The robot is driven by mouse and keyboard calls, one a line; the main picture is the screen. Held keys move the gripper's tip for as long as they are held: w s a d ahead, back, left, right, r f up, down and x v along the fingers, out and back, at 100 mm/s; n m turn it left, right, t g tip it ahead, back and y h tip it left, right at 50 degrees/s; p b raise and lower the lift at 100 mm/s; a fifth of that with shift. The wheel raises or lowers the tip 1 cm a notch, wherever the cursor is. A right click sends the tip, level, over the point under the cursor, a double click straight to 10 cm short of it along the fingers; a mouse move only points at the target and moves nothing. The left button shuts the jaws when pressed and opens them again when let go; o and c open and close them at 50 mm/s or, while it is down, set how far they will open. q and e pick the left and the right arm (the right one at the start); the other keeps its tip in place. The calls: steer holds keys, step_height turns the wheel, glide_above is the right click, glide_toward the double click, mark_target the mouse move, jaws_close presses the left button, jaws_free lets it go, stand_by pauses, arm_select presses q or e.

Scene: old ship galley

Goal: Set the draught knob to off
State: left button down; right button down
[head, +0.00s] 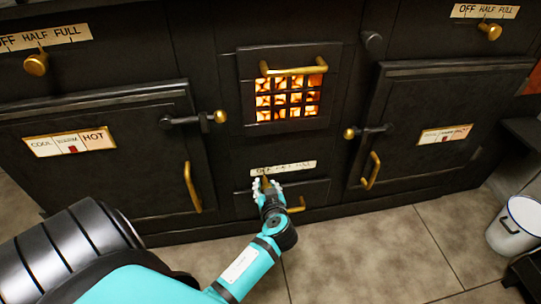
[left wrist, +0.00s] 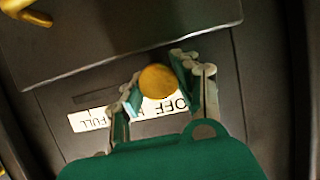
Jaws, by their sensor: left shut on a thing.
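The draught knob (left wrist: 158,81) is a round brass knob on the dark panel below the fire grate. My left gripper (head: 265,185) has its fingers on both sides of it and is shut on it. In the left wrist view the gripper (left wrist: 155,85) shows the knob between its fingertips. The white label plate (head: 283,168) reads OFF, HALF, FULL from left to right. The knob is near the OFF end. In the left wrist view the label (left wrist: 92,120) is upside down and the fingers partly hide it. My right gripper is not in view.
The glowing fire grate (head: 288,98) with a brass handle is above. Oven doors with brass handles (head: 192,187) (head: 371,171) flank the panel. Other knobs (head: 36,64) (head: 490,31) sit higher up. A white bucket (head: 514,228) stands on the tiled floor at right.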

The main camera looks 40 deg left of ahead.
arm_select(q)
steer(key=c, duration=0.9)
jaws_free()
steer(key=shift+s+a, duration=0.25)
steer(key=shift+a, duration=0.05)
steer(key=shift+d, duration=0.1)
steer(key=shift+s+d, duration=0.1)
steer(key=shift+d, duration=0.05)
steer(key=shift+v, duration=3.55)
steer(key=shift+r, duration=0.1)
